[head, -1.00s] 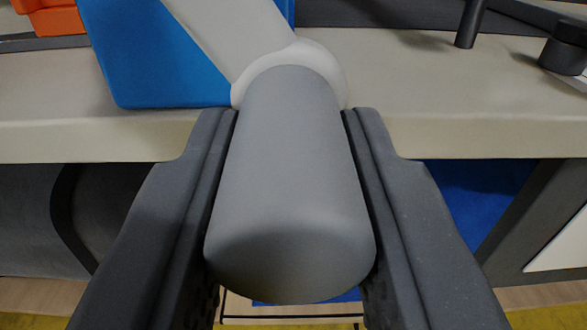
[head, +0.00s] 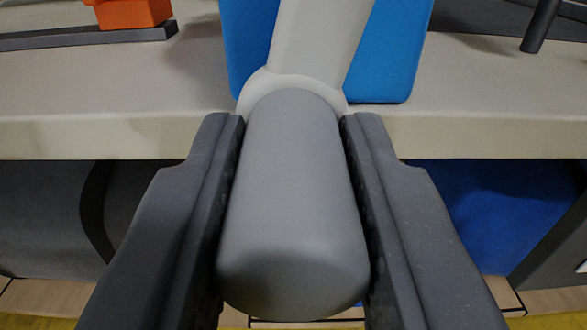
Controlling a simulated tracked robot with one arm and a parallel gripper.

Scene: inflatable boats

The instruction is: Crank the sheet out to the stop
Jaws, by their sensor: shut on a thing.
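A grey rounded crank knob (head: 292,200) fills the middle of the head view and points toward me. My gripper (head: 292,215) is shut on it, with one dark finger along each side. A pale crank arm (head: 318,45) runs from the knob's far end up and slightly right, in front of a blue block-shaped housing (head: 390,60). The crank's hub and any stop are out of view. No sheet can be made out.
A beige bench top (head: 490,90) spans the view behind the knob, its front edge just beyond my fingertips. An orange block (head: 135,12) lies on it at the far left. A dark post (head: 541,25) stands at the right. A blue panel (head: 510,210) shows below the bench.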

